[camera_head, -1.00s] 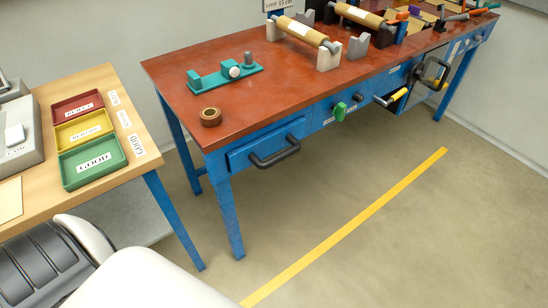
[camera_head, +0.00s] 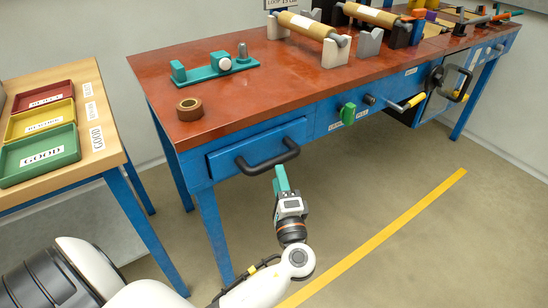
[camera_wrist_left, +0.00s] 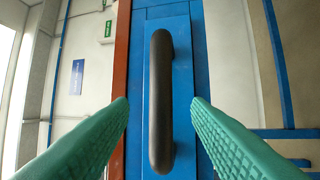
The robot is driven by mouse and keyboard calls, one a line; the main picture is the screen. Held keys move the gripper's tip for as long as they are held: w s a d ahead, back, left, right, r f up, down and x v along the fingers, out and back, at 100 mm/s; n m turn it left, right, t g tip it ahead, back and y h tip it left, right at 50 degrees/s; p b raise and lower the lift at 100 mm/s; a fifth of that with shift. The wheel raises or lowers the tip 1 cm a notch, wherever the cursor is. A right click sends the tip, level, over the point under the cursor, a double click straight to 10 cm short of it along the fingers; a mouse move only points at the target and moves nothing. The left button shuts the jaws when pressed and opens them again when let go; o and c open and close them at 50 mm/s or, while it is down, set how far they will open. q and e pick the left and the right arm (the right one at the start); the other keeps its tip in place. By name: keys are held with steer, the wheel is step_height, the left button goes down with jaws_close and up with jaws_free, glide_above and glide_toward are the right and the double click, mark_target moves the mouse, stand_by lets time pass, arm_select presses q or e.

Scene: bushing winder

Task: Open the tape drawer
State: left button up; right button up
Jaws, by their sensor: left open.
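The tape drawer (camera_head: 257,147) is a blue drawer at the left end of the red-topped bench, and its front looks flush and shut. Its black bar handle (camera_head: 268,158) runs across the front. In the left wrist view the handle (camera_wrist_left: 161,100) stands upright between the two green fingers, with a gap on each side. My left gripper (camera_head: 281,180) is open and empty, just below and in front of the handle in the head view. It also shows in the left wrist view (camera_wrist_left: 160,112). My right gripper is not in view.
A brown tape roll (camera_head: 189,109) and a teal fixture (camera_head: 215,67) sit on the bench top (camera_head: 250,95). A side table with trays (camera_head: 40,155) stands left. The floor in front is clear.

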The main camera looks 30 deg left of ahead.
mark_target(274, 159)
arm_select(q)
steer(key=x, duration=0.7)
steer(key=shift+w, duration=0.1)
steer(key=shift+w+a, duration=0.25)
steer(key=shift+a, duration=0.05)
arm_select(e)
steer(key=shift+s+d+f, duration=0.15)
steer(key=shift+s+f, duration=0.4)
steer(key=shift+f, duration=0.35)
arm_select(q)
steer(key=shift+c, duration=0.3)
jaws_close()
